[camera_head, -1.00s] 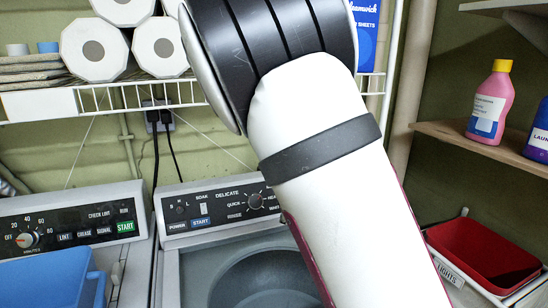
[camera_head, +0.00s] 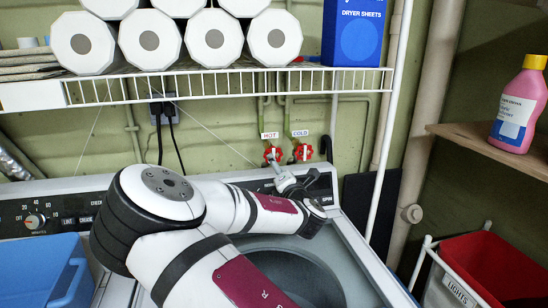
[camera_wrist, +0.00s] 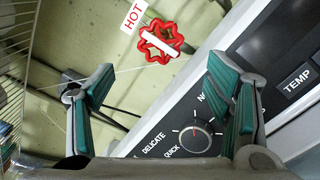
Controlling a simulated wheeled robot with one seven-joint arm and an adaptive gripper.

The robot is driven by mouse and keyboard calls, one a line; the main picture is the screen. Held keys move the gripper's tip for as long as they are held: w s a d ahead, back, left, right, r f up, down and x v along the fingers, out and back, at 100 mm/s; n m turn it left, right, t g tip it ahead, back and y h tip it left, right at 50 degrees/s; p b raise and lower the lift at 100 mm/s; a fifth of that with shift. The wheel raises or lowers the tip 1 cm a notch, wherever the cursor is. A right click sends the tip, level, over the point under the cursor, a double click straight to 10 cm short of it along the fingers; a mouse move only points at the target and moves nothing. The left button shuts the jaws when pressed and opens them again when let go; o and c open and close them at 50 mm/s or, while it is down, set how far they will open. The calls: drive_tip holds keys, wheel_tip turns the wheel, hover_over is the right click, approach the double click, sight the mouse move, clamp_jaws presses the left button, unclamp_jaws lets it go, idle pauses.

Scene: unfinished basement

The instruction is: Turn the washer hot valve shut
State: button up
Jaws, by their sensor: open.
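The hot valve (camera_head: 272,154) is a small red lobed handle on the back wall, under a tag (camera_head: 269,135) reading HOT. In the wrist view the red handle (camera_wrist: 150,51) shows at upper middle with a slanting white bar across its face, beside its HOT tag (camera_wrist: 132,18). My gripper (camera_head: 288,182) is just below and in front of the hot valve in the head view. In the wrist view my gripper (camera_wrist: 160,75) is open and empty, with its teal-padded fingers apart. The handle lies beyond the fingertips, between their lines, and no finger touches it.
A matching red cold valve (camera_head: 303,152) sits close to the right under a COLD tag (camera_head: 299,133). The washer control panel (camera_wrist: 185,110) with a dial lies below the gripper. A wire shelf (camera_head: 230,82) with paper rolls and a blue box (camera_head: 352,35) hangs above.

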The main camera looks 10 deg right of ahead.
drive_tip(key=w, duration=1)
drive_tip(key=shift+w+b, duration=0.3)
drive_tip(key=shift+w, duration=0.05)
drive_tip(key=shift+c, duration=0.2)
drive_tip(key=c, duration=1.1)
